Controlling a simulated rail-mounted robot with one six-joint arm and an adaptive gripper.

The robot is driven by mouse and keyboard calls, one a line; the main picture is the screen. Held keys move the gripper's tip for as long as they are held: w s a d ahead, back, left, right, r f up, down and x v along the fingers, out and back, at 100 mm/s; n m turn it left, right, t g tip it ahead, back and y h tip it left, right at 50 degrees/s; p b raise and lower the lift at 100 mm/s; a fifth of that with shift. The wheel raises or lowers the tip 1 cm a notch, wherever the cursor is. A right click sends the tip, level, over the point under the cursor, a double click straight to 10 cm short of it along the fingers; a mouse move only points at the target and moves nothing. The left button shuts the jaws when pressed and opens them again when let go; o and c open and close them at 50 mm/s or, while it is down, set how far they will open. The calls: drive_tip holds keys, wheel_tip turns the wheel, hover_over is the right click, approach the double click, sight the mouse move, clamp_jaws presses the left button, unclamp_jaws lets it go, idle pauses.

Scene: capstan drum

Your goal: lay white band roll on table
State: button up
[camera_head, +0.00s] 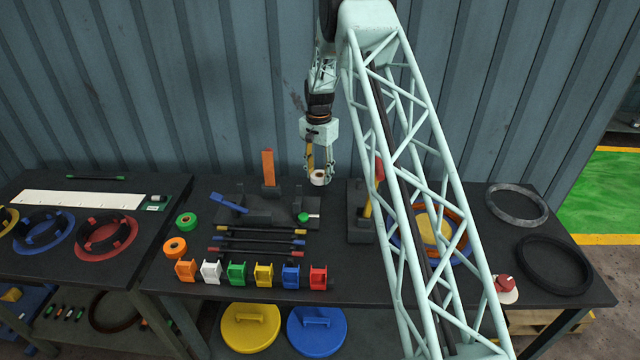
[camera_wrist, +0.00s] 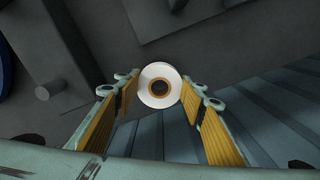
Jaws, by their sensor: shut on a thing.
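The white band roll (camera_head: 319,178) is a small white ring with an orange-brown core. In the wrist view the roll (camera_wrist: 159,86) sits between the two yellow-padded fingertips, with its round face and dark centre hole showing. My gripper (camera_head: 319,172) is shut on it and holds it near the back of the table (camera_head: 335,272). In the wrist view my gripper (camera_wrist: 160,92) has a finger at each side of the roll. The head view does not show clearly how high the roll is above the table top.
A green roll (camera_head: 187,220) and an orange roll (camera_head: 175,248) lie at the table's left end. Several coloured holders (camera_head: 237,272) line the front edge. A dark block stand (camera_head: 358,222) is right of my gripper, and dark rods (camera_head: 262,240) lie in front.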

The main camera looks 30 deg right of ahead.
sight(319, 189)
drive_tip(key=shift+f, duration=0.1)
idle(0.3)
drive_tip(key=shift+f, duration=1.85)
drive_tip(key=shift+f, duration=0.1)
drive_tip(key=o, duration=0.8)
drive_tip(key=shift+o, duration=0.2)
wheel_tip(319, 189, up, 12)
